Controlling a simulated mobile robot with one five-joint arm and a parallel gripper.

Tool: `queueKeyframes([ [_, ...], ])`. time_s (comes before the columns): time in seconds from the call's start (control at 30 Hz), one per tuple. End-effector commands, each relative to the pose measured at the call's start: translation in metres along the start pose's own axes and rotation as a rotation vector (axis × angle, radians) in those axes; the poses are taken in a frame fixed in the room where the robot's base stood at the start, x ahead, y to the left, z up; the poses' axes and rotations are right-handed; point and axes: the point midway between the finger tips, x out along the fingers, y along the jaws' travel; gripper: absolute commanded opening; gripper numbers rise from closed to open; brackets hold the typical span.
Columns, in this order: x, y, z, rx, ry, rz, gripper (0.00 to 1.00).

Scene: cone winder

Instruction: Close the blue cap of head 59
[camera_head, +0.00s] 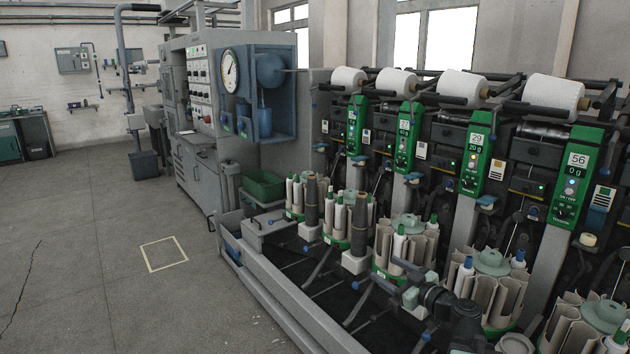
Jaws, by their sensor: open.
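Green head panels stand in a row on the winder. The nearest (571,180) reads 56. The panel left of it (474,150) has a number that looks like 29 or 59; I cannot read it surely. Below that panel is a small blue cap-like piece (487,200); whether it is open or closed is too small to tell. A similar blue piece (412,177) sits at the head further left. My gripper (404,282) is low in front of the bobbin magazines, with its jaws open, below and left of these blue pieces. Nothing is seen in it.
Round magazines with paper tubes and bobbins (490,285) line the front of the winder. White yarn cones (461,86) lie on top. A grey rail (285,305) edges the machine. A grey cabinet with a gauge (229,71) stands behind. The floor (110,290) at left is clear.

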Motion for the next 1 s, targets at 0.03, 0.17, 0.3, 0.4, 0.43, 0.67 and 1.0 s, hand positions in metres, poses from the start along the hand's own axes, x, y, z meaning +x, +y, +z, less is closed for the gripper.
queueKeyframes([
  [0.03,0.022,-0.042,0.003,0.006,-0.044,-0.098,0.65],
  [0.17,0.054,-0.146,0.027,0.039,-0.230,-0.334,0.65],
  [0.3,0.049,-0.241,0.074,0.099,-0.577,-0.510,0.65],
  [0.4,0.021,-0.260,0.113,0.164,-0.865,-0.491,0.65],
  [0.43,0.011,-0.259,0.124,0.188,-0.946,-0.462,0.65],
  [0.67,-0.069,-0.215,0.173,0.410,-1.413,-0.064,0.65],
  [1.0,-0.099,-0.189,0.116,0.633,-1.516,0.193,0.65],
])
